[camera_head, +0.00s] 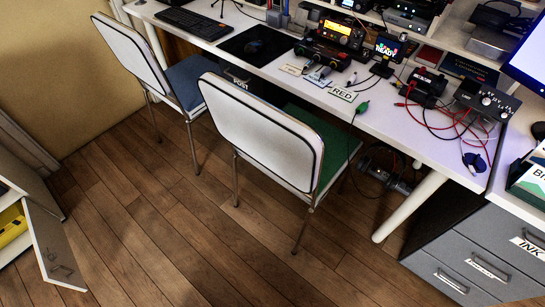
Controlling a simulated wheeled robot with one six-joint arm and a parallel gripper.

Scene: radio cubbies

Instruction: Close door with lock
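An open door (50,240) of a low light-coloured cabinet (20,172) shows at the lower left edge. It stands swung out from the cabinet front, its greyish-brown face toward the right. A small dark metal fitting (61,270), perhaps the lock or handle, is near its lower end; it is too small to tell which. A yellow object (12,224) shows inside the cabinet behind the door. Most of the cabinet is cut off by the picture edge. My gripper is not in view.
Two white-backed chairs, one with a blue seat (190,80) and one with a green seat (315,135), stand at a white desk (455,150) crowded with radio gear and cables. Grey drawers (480,250) stand at the lower right. The wooden floor (170,235) between cabinet and chairs is clear.

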